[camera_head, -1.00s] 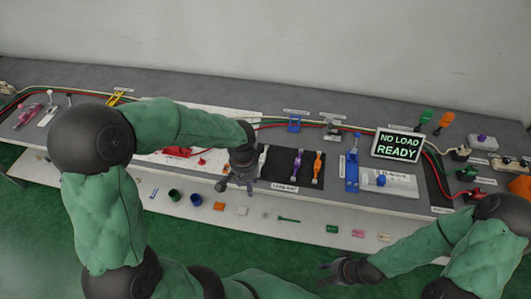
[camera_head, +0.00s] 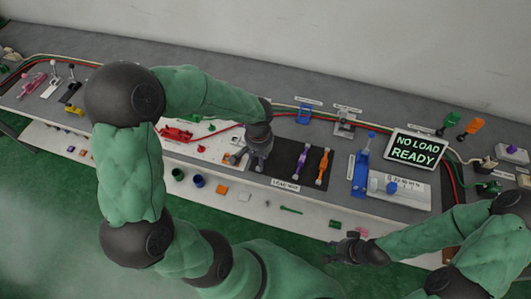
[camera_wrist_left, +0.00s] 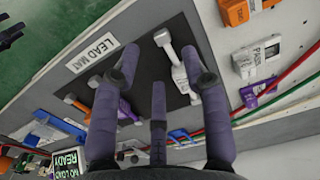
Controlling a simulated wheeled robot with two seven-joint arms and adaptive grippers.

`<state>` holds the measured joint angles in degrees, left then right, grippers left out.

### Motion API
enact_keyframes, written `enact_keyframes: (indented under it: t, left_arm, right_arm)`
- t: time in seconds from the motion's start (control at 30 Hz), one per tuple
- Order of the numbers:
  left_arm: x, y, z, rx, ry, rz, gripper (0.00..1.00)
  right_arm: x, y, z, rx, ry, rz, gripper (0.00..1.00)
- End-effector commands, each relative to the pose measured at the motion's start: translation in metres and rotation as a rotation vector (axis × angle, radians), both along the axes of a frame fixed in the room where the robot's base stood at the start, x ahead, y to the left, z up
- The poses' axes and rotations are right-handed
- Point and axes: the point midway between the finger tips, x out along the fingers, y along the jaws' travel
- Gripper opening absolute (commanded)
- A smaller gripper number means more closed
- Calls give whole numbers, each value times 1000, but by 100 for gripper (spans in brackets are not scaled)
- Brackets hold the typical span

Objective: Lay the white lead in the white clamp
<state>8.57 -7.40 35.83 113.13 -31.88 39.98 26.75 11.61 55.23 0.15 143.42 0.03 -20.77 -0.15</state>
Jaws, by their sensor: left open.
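The white lead (camera_wrist_left: 174,62) lies on the black lead mat (camera_wrist_left: 150,75) in the left wrist view. My left gripper (camera_wrist_left: 157,68) is open over the mat, its fingers apart around the near part of the lead without visibly holding it. In the head view my left gripper (camera_head: 258,155) hides most or all of the white lead at the mat's left side. A white labelled block (camera_wrist_left: 258,54), possibly the white clamp, stands beyond the mat. My right gripper (camera_head: 345,250) is low in front of the bench, and its fingers are too small to judge.
A purple lead (camera_head: 300,162) and an orange lead (camera_head: 323,166) lie on the same mat. In the wrist view, an orange fixture (camera_wrist_left: 240,12) and a purple one (camera_wrist_left: 248,98) flank the white block. A blue lever fixture (camera_head: 361,170) and a display (camera_head: 415,149) stand to the right.

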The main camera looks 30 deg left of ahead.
Motion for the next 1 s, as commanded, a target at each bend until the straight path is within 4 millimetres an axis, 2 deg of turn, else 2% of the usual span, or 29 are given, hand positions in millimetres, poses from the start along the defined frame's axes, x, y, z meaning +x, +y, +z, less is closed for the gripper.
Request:
enact_keyframes:
  t: [0.17, 0.43, 0.7, 0.73, 0.87, 0.9, 1.0]
  left_arm:
    - [0, 2, -12, 0, 0, 2, 45]
    - [-2, 5, -49, 0, 1, 1, 45]
    - [-1, 5, -52, 0, -2, 1, 45]
    - [-1, 5, -52, 0, -2, 1, 42]
    - [-1, 5, -52, 0, -2, 1, 6]
    - [-1, 5, -52, 0, -2, 1, 0]
    - [-1, 5, -52, 0, -2, 1, 0]
  right_arm:
    - [0, 0, -6, 0, 0, 0, 40]
    - [0, 0, -23, 0, 0, 0, 40]
    - [0, 0, -23, 0, 0, 0, 40]
    - [0, 0, -23, 0, 0, 0, 40]
    - [0, 0, -23, 0, 0, 0, 40]
    - [0, 0, -23, 0, 0, 0, 40]
    - [0, 0, -23, 0, 0, 0, 40]
